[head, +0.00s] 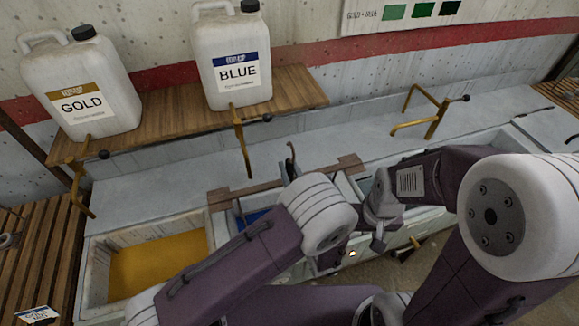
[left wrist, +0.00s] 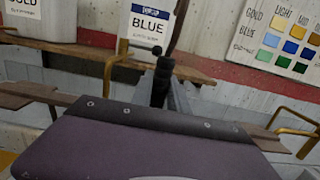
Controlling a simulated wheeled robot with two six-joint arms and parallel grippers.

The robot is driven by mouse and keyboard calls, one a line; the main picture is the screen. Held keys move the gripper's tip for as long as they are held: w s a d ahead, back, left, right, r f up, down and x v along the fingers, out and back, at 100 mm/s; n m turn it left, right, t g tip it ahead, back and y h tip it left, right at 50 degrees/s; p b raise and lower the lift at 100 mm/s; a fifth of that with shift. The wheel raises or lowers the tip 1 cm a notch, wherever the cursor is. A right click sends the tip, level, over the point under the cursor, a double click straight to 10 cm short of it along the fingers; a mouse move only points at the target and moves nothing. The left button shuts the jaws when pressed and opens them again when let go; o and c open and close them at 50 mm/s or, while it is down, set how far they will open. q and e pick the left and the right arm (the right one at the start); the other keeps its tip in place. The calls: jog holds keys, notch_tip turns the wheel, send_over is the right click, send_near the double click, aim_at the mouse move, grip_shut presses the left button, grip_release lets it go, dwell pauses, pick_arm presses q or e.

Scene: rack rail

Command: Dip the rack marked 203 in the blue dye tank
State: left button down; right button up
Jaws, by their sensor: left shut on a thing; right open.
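A rack with a brown crossbar (head: 349,163) lies across the middle tank, and its dark hook (head: 291,158) rises above the bar. No number is readable on it. Blue dye (head: 256,215) shows in a small part of the tank below; my left arm hides the rest. In the left wrist view, my left gripper (left wrist: 162,88) is shut on the dark upright hook, with the crossbar (left wrist: 35,93) showing on both sides. Anything hanging below the bar is hidden. My right gripper (head: 378,238) is open and empty, right of my left arm, near the tanks' front.
A tank of gold dye (head: 155,265) stands at the left. White jugs labelled GOLD (head: 85,90) and BLUE (head: 232,60) stand on a wooden shelf (head: 170,115). Brass brackets (head: 425,115) with dark knobs stick out behind the tanks. A colour chart (left wrist: 285,38) hangs on the wall.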

pick_arm(q)
notch_tip(320, 180, down, 6)
jog(key=b, duration=0.3)
jog(key=shift+r+b, duration=0.1)
jog(key=shift+b, duration=0.3)
jog(key=shift+r, duration=0.1)
dwell(2.6)
